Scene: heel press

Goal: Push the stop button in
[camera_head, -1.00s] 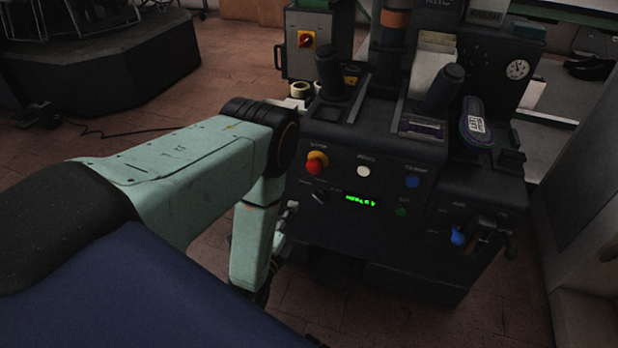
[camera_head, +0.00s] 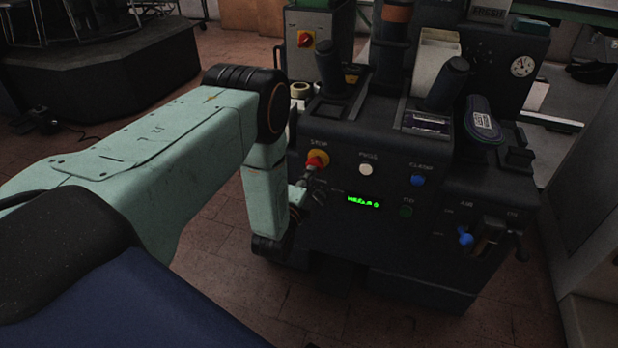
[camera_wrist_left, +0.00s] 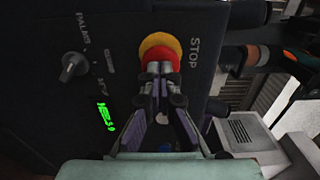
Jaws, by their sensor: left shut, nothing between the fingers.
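The stop button (camera_head: 316,158) is a red mushroom cap on a yellow collar, on the dark front panel of the press, under its label. In the left wrist view the red cap (camera_wrist_left: 160,56) sits straight in front of my left gripper (camera_wrist_left: 161,75). My left gripper (camera_head: 311,178) is shut and empty, with its fingertips at the lower edge of the red cap. Whether the fingertips touch the cap, I cannot tell. My right gripper is out of view.
Near the button are a white button (camera_head: 366,170), a blue button (camera_head: 417,180), a dark knob (camera_wrist_left: 74,66) and a green display (camera_head: 363,202). Two dark posts stand on the press top. Floor is open before the press.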

